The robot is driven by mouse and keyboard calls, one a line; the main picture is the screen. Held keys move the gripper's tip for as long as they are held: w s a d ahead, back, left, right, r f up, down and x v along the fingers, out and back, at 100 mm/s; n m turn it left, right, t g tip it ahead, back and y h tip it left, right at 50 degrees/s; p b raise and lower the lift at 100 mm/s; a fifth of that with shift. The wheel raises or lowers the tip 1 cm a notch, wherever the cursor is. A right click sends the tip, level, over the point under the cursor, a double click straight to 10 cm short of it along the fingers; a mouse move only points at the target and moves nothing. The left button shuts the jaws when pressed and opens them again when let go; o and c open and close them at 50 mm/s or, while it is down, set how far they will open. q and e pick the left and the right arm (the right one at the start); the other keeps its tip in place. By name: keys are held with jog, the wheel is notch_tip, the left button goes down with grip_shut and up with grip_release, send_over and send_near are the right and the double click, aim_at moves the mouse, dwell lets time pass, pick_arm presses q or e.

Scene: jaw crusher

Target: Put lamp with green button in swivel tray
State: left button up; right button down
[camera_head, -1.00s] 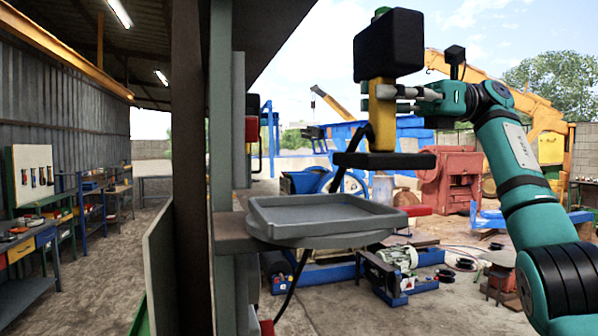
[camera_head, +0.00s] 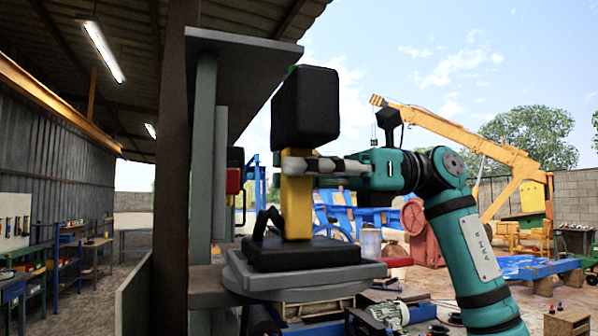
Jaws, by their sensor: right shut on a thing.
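The lamp has a black block head (camera_head: 305,107), a yellow post (camera_head: 297,208) and a flat black base (camera_head: 300,255). A bit of green, likely its button, shows at the head's top left edge (camera_head: 292,69). My right gripper (camera_head: 300,166) is shut on the yellow post just below the head, reaching in from the right. The lamp is upright. The base is over the grey swivel tray (camera_head: 300,281) and appears within its rim; whether it touches the tray floor is hard to tell. My left gripper is not in view.
The tray is beside a dark post (camera_head: 177,170) and a grey-green column (camera_head: 203,150) on the left. A flat grey panel (camera_head: 250,50) overhangs at the upper left, near the lamp head. Workbenches stand far left; yard machinery is behind.

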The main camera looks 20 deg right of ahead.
jog(key=shift+f, duration=0.35)
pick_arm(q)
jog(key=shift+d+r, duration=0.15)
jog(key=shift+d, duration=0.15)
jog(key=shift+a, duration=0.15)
pick_arm(e)
jog(key=shift+s, duration=0.1)
jog(key=c, duration=1)
grip_release()
jog(key=shift+f, duration=0.15)
pick_arm(q)
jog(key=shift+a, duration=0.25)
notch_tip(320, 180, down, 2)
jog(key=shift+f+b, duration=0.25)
jog(key=shift+b, duration=1)
pick_arm(e)
jog(key=d, duration=1.2)
jog(key=shift+w, duration=0.2)
jog(key=shift+w, duration=0.15)
